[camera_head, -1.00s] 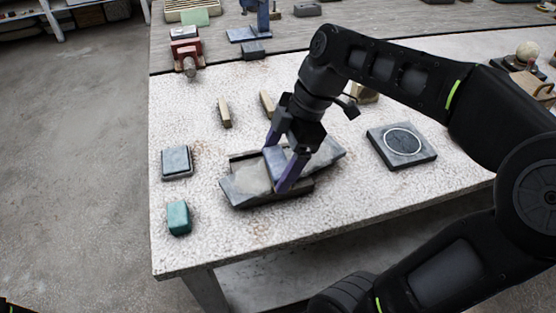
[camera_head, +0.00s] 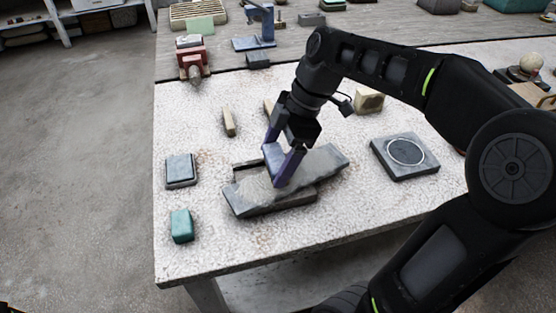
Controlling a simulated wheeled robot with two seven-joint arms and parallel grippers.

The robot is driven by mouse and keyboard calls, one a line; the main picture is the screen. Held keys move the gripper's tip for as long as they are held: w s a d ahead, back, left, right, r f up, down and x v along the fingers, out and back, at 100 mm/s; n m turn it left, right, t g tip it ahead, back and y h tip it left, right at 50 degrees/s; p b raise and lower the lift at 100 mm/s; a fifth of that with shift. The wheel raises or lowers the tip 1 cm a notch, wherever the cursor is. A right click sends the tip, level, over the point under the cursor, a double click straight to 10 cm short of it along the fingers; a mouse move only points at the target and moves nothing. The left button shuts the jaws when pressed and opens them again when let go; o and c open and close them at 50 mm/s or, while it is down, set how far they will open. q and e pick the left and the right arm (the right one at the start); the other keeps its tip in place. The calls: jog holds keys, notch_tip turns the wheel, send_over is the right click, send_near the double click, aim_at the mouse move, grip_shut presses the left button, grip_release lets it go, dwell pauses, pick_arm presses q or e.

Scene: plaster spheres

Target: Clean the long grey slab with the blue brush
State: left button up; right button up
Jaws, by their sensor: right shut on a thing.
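The long grey slab (camera_head: 324,163) lies tilted across a darker base (camera_head: 245,167) on the pale speckled table. A pale dusty patch (camera_head: 255,187) shows on its left part, and the left end and right part look greyer. My right gripper (camera_head: 279,165) is over the slab's middle, its purple fingers shut on the blue brush (camera_head: 272,154). The brush is down at the slab's top; its underside is hidden, so I cannot tell whether it touches. My left gripper is not in view.
A grey-blue block (camera_head: 180,168) and a teal block (camera_head: 181,226) stand left of the slab. A dark square plate with a white ring (camera_head: 405,152) lies to the right. Small wooden pieces (camera_head: 229,121) and a red vise (camera_head: 192,60) are behind.

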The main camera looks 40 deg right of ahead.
jog(key=shift+w+d, duration=0.1)
jog(key=shift+w, duration=0.1)
dwell(0.3)
jog(key=shift+s, duration=0.1)
jog(key=shift+s+a+b, duration=0.15)
jog(key=shift+s+a, duration=0.05)
jog(key=shift+s, duration=0.3)
jog(key=shift+s+a+b, duration=0.15)
jog(key=shift+s+a, duration=0.05)
jog(key=shift+s, duration=0.25)
jog(key=shift+s, duration=0.15)
jog(key=shift+s+a+b, duration=0.35)
jog(key=shift+s, duration=0.55)
jog(key=shift+w, duration=0.1)
jog(key=shift+w+d, duration=0.2)
jog(key=shift+w, duration=0.3)
jog(key=shift+w+d, duration=0.15)
jog(key=shift+w, duration=0.3)
